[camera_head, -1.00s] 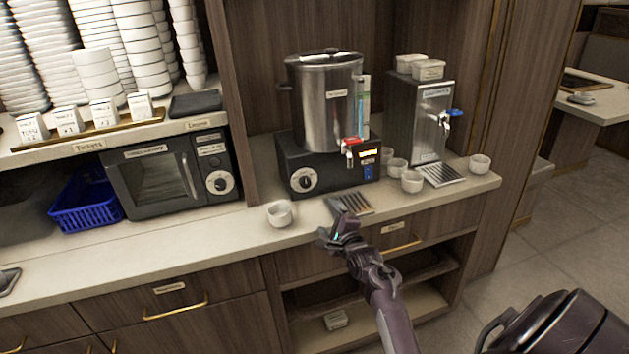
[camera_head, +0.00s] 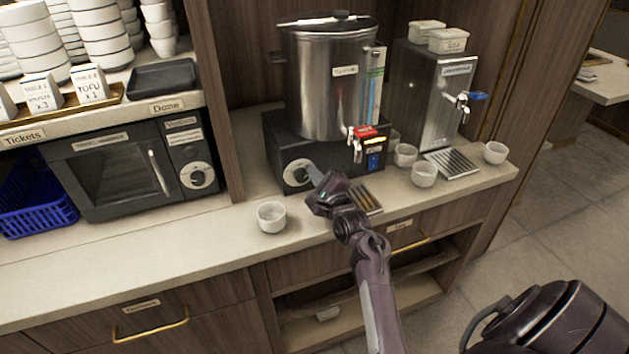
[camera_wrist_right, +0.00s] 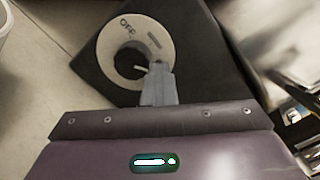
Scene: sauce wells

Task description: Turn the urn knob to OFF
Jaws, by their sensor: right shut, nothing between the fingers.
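The urn (camera_head: 330,85) is a tall steel cylinder on a black base with a red-topped tap. Its knob has a pale round dial (camera_head: 297,173) at the left of the base front. In the right wrist view the dial (camera_wrist_right: 112,40) reads OFF at its upper left, and the dark knob (camera_wrist_right: 131,62) sits in its middle. My right gripper (camera_head: 312,172) is shut and empty, its fingertips at the knob; I cannot tell whether they touch it. In the right wrist view the fingertips (camera_wrist_right: 150,75) partly cover the knob. My left gripper is not in view.
A white cup (camera_head: 271,217) stands on the counter left of my right gripper. A drip tray (camera_head: 365,200) lies beside the wrist. More cups (camera_head: 423,175) and a second dispenser (camera_head: 435,95) stand right. A microwave (camera_head: 120,172) stands left.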

